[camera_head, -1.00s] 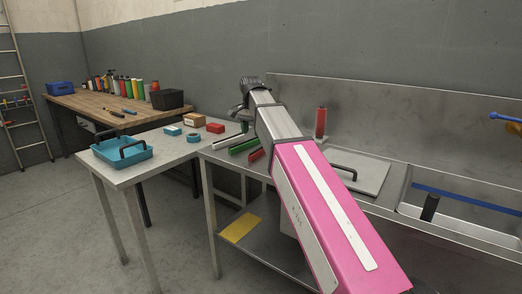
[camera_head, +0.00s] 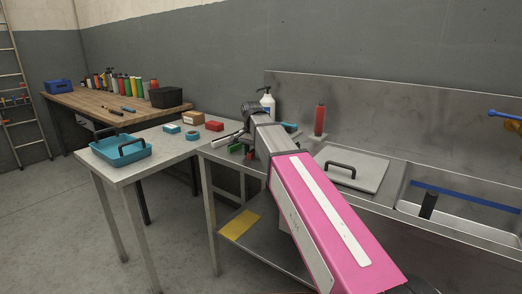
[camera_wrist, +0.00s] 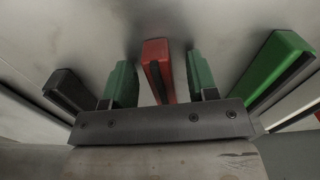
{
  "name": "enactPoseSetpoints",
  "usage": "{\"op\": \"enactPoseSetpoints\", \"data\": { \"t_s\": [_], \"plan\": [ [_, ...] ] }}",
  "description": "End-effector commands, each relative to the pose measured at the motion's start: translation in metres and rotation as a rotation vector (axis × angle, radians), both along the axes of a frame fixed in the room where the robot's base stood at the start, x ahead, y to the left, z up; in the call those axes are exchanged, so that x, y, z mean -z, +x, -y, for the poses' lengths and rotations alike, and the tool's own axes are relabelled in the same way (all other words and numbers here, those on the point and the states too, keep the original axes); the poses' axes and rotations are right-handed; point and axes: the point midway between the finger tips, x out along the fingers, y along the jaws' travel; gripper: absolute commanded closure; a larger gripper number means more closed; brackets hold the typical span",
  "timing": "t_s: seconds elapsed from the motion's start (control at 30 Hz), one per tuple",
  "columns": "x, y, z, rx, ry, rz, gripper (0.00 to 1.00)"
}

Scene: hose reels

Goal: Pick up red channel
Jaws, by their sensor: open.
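The red channel (camera_wrist: 155,52) stands out in the middle of the wrist view, a short bar with a dark groove. The two teal fingers of my gripper (camera_wrist: 161,82) are open, one on each side of it, with gaps showing; I cannot tell how deep they reach around it. A green channel (camera_wrist: 274,70) lies to the right and a dark channel (camera_wrist: 68,90) to the left. In the head view my arm covers most of the red channel, and part of the green channel (camera_head: 236,149) shows beside my wrist.
A red bottle (camera_head: 320,120) and a white pump bottle (camera_head: 267,103) stand at the back of the steel counter. A lid with a black handle (camera_head: 352,168) and a sink (camera_head: 460,205) lie to the right. A teal tray (camera_head: 121,149) is on the left table.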

Motion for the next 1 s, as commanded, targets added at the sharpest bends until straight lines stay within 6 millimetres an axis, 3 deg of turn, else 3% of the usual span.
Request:
{"op": "enactPoseSetpoints", "data": {
  "t_s": [0.2,0.23,0.37,0.77,1.0],
  "plan": [
    [0.001,0.0,0.0,0.0,0.0,0.0,0.47],
    [0.001,0.0,0.0,0.0,0.0,0.0,0.53],
    [0.001,0.0,0.0,0.0,0.0,0.0,0.96],
    [-0.001,0.0,0.0,0.0,0.0,0.001,0.96],
    [-0.02,0.001,0.0,0.0,0.0,0.001,0.96]
  ]
}}
